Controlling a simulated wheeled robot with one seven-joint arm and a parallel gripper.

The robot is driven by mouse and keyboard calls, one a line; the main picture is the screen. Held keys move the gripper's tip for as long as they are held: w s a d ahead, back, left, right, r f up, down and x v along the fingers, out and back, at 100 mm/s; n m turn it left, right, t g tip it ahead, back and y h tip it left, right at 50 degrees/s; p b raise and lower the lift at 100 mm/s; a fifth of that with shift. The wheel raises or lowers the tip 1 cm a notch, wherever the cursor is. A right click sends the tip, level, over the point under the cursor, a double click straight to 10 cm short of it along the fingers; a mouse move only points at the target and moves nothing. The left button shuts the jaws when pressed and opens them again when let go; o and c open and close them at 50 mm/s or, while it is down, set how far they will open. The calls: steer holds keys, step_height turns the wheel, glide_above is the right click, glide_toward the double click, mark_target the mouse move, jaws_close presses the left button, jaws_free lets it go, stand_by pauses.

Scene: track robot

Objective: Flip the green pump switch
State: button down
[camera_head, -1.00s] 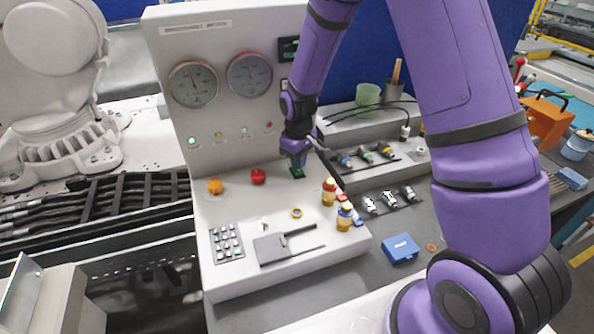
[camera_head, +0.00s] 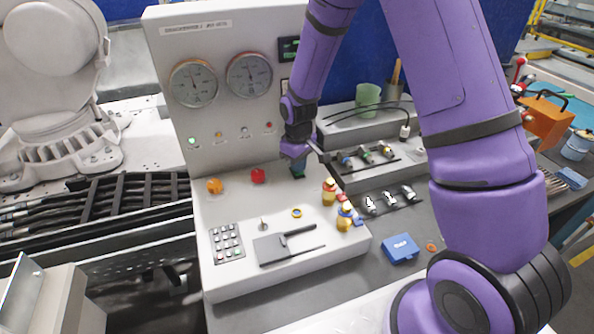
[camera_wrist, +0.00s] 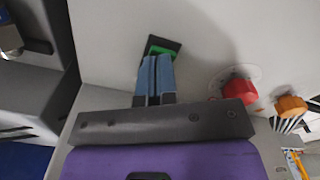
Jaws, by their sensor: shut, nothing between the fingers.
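The green pump switch (camera_head: 298,174) is on the sloped console panel, right of the red button. In the wrist view, the switch (camera_wrist: 165,46) shows as a green piece on a dark plate, partly hidden behind my fingers. My gripper (camera_head: 297,165) is at the switch, pointing down at it. In the wrist view, the blue fingertips of my gripper (camera_wrist: 155,62) are together with nothing between them, right over the green part. I cannot tell whether they touch it or which way the switch is set.
A red button (camera_head: 258,176) and an orange knob (camera_head: 215,186) are left of the switch. Two small bottles (camera_head: 329,191) stand to the front right. A notebook-like pad (camera_head: 272,249) and keypad (camera_head: 227,243) lie in front. A raised panel with gauges (camera_head: 249,75) stands behind.

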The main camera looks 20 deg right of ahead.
steer(key=shift+f, duration=0.15)
steer(key=shift+r, duration=3.5)
steer(key=shift+r, duration=0.2)
steer(key=s+d+r+m+t, duration=0.2)
steer(key=s+d+r, duration=0.1)
steer(key=s+r, duration=0.75)
steer(key=s+d+r+m+t, duration=0.25)
steer(key=s+r, duration=0.55)
steer(key=r, duration=0.6)
steer(key=s+d+r+m, duration=0.1)
steer(key=s+r, duration=0.2)
steer(key=s, duration=0.8)
steer(key=shift+s+d+t, duration=0.2)
steer(key=shift+s+t, duration=0.1)
steer(key=shift+t, duration=0.05)
